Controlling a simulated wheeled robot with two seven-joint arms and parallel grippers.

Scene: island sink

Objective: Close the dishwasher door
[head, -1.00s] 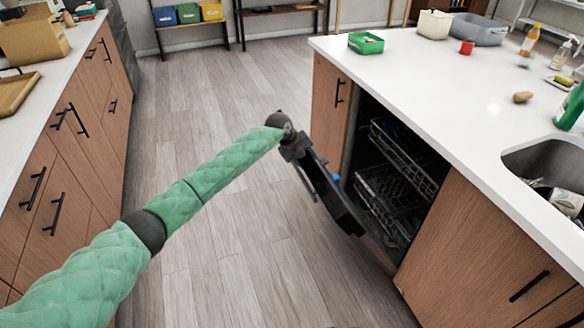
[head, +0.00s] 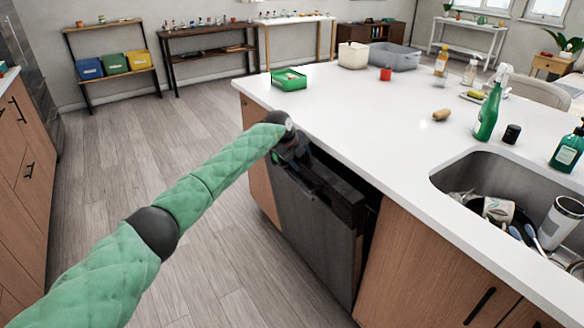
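The dishwasher door (head: 312,238) is a dark panel under the white counter, nearly upright. A dark gap shows along its top and right edge, so it stands slightly out from the cabinet front. My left gripper (head: 292,160) is at the top left of the door, touching or very close to it. Its fingers are dark against the dark door, and I cannot tell whether they are open or shut. The racks inside are hidden behind the door. My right gripper is not in view.
The white island counter (head: 390,120) overhangs the dishwasher, with a sink (head: 500,170) of dishes at right. A green bin (head: 289,80), a spray bottle (head: 488,110) and other items stand on it. The floor (head: 130,170) at left is clear.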

